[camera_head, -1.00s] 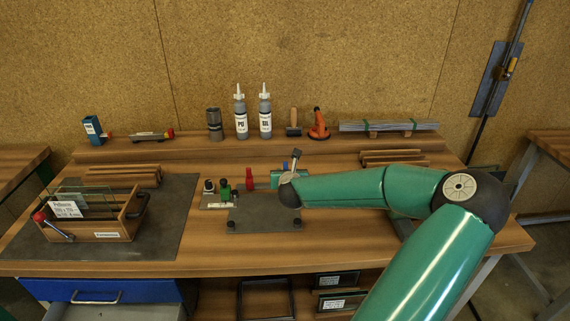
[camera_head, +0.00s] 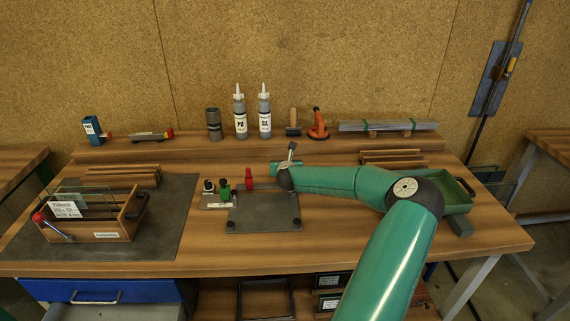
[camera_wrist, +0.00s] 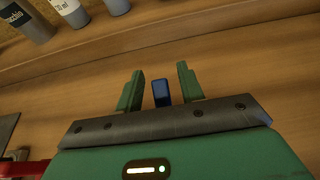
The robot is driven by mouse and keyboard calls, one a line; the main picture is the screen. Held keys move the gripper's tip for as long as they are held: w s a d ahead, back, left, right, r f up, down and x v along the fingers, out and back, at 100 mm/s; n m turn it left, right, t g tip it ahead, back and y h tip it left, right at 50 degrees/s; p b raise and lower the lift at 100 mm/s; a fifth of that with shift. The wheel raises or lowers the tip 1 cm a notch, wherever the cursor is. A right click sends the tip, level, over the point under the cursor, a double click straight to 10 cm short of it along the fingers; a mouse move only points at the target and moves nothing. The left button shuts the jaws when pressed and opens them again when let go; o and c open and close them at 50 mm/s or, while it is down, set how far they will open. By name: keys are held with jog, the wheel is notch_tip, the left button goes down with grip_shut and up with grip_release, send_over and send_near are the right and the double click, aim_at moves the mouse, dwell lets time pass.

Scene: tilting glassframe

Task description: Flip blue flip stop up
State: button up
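The blue flip stop (camera_wrist: 161,93) shows in the wrist view as a small blue block. It stands between the two green fingers of my gripper (camera_wrist: 160,69), with a gap on each side. My gripper is open and not closed on it. In the head view my gripper end is behind the right rear of the dark plate fixture (camera_head: 263,211), and my arm hides the blue stop there. A red flip stop (camera_head: 249,178) and a green one (camera_head: 224,189) stand along the fixture's rear left.
A rear shelf holds two bottles (camera_head: 240,118), an orange tool (camera_head: 318,125) and metal strips (camera_head: 388,126). A wooden glass box (camera_head: 98,236) stands on a dark mat at left. A green tray (camera_head: 456,197) lies right of my arm. The front table strip is clear.

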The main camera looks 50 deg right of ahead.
grip_shut()
jog(key=shift+s+a, duration=0.1)
jog(key=shift+s+t+h, duration=0.1)
jog(key=shift+t+h, duration=0.2)
jog(key=shift+s+a+r+t+h, duration=0.35)
jog(key=shift+a+r+t+h, duration=0.15)
jog(key=shift+r+t+h, duration=0.3)
jog(key=shift+f, duration=0.1)
grip_release()
